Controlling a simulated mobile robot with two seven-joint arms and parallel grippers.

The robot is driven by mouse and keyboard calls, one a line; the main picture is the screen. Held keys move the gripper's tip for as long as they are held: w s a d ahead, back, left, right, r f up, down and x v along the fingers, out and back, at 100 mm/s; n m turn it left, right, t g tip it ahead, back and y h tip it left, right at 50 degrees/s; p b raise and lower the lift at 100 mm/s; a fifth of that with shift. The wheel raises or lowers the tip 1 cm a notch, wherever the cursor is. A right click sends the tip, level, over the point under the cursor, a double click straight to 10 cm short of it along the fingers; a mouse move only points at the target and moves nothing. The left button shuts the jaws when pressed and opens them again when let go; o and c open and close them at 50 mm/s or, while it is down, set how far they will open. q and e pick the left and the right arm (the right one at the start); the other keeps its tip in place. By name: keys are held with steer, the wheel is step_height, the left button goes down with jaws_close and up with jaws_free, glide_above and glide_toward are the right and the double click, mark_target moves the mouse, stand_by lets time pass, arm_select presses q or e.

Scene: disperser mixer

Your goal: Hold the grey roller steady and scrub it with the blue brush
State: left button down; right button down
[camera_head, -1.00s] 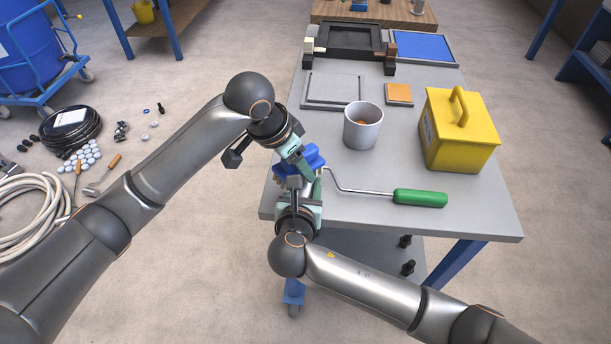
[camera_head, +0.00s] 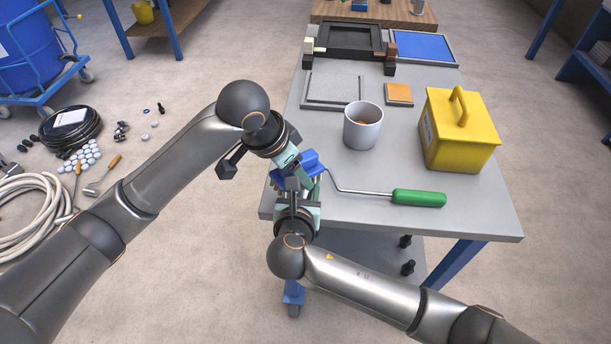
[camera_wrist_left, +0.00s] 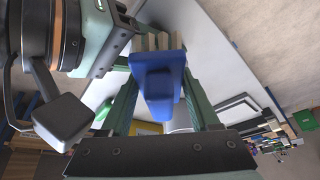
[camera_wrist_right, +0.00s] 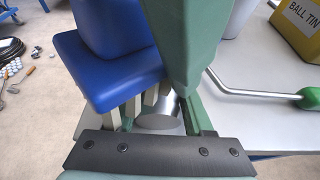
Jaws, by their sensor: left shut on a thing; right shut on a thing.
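The blue brush (camera_head: 308,163) is at the table's near left edge, with my left gripper (camera_head: 304,172) shut on it. In the left wrist view the brush (camera_wrist_left: 158,85) sits between the fingers, its pale bristle tufts (camera_wrist_left: 155,42) pointing to the top. The grey roller (camera_wrist_right: 160,122) shows between the fingers of my right gripper (camera_head: 298,195), which is shut on it. The bristles are right beside the roller; whether they touch is unclear. The roller's bent wire leads to its green handle (camera_head: 419,198), which lies over the tabletop. Most of the roller is hidden by the grippers and brush.
An orange sponge-like block (camera_head: 399,94), a flat grey plate (camera_head: 335,90) and a black frame (camera_head: 350,40) lie farther back.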

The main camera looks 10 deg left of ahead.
arm_select(q)
steer(key=shift+s+d+f+g, duration=0.3)
steer(key=shift+s+f, duration=0.1)
steer(key=shift+s, duration=0.1)
steer(key=shift+w+a+f, duration=0.1)
steer(key=shift+w, duration=0.75)
steer(key=shift+w+a+f, duration=0.15)
steer(key=shift+w, duration=0.5)
steer(key=shift+w+r, duration=0.15)
steer(key=shift+w, duration=0.65)
steer(key=shift+w+r, duration=0.1)
steer(key=shift+w, duration=0.65)
steer(key=shift+r, duration=0.15)
